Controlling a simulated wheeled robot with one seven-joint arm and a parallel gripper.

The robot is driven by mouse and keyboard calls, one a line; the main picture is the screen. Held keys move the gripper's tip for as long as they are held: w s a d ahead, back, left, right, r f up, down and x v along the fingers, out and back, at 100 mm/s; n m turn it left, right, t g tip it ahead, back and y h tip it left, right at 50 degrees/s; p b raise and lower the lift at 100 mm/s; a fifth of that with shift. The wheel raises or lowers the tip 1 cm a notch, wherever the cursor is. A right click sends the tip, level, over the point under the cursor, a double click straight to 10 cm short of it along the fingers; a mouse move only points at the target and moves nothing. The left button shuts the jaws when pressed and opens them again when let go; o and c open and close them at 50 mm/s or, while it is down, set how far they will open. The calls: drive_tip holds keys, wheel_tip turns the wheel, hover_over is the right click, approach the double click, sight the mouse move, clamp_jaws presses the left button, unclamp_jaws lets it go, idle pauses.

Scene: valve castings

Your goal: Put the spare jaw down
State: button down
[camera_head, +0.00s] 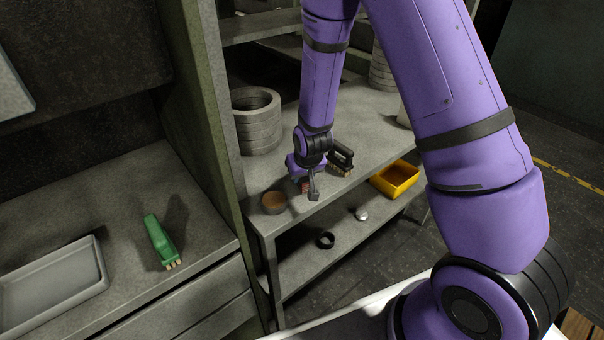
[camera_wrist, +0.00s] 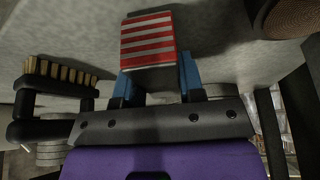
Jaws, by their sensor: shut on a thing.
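The spare jaw, seen as a block with red and white stripes (camera_wrist: 148,40), is between the two blue fingertips of my gripper (camera_wrist: 152,80) in the wrist view. My gripper is shut on it. In the head view my gripper (camera_head: 305,188) is over the front part of the grey shelf top (camera_head: 285,172), and only a small red bit of the jaw shows there. The jaw is close to the shelf surface; I cannot tell whether it touches it.
A yellow bin (camera_head: 395,179) is further right. Stacked grey rings (camera_head: 257,120) stand behind. A black ring (camera_head: 325,240) lies on the lower shelf.

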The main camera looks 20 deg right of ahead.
drive_tip(key=shift+f, duration=0.2)
idle(0.3)
drive_tip(key=c, duration=0.6)
unclamp_jaws()
drive_tip(key=shift+c, duration=0.2)
drive_tip(key=v, duration=1)
drive_tip(key=shift+s+r, duration=0.15)
drive_tip(key=shift+r, duration=0.25)
drive_tip(key=d+v, duration=0.2)
drive_tip(key=v, duration=0.8)
drive_tip(key=s+d+v, duration=0.1)
drive_tip(key=d+v, duration=0.1)
drive_tip(key=v, duration=0.8)
drive_tip(key=s+d+r, duration=0.1)
drive_tip(key=s+r, duration=0.4)
drive_tip(key=s, duration=0.3)
drive_tip(key=s+d+r, duration=0.2)
drive_tip(key=s+r, duration=0.2)
drive_tip(key=s, duration=0.4)
drive_tip(key=shift+r+t, duration=0.3)
drive_tip(key=shift+r, duration=0.1)
